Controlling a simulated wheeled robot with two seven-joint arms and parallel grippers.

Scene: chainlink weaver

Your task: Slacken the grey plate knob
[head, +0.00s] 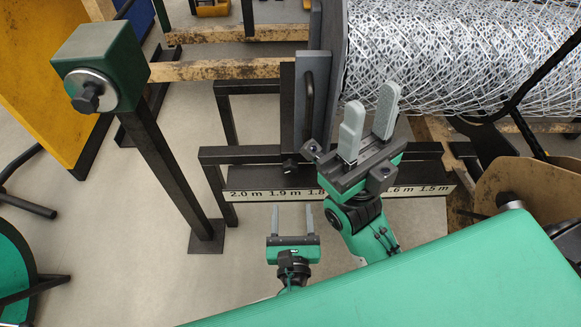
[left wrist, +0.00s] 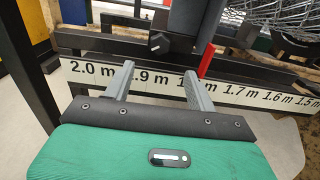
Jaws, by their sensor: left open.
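The grey plate (head: 314,95) stands upright beside the mesh roll, with a dark bar handle on its face. A small black knob (head: 290,167) sits at its lower end; I take this as the grey plate knob. In the left wrist view the knob (left wrist: 159,43) shows just beyond and above the fingertips, near the middle of the gap. My left gripper (head: 292,207) is open and empty, below and apart from the knob; its fingers (left wrist: 158,74) are spread in the left wrist view. My right gripper (head: 370,114) is open and empty, right of the plate, before the mesh.
A dark rail with a length scale (head: 340,193) runs below the knob, close to my left fingers. A red piece (left wrist: 207,61) stands right of the knob. A green box with a black knob (head: 100,70) tops a post at left.

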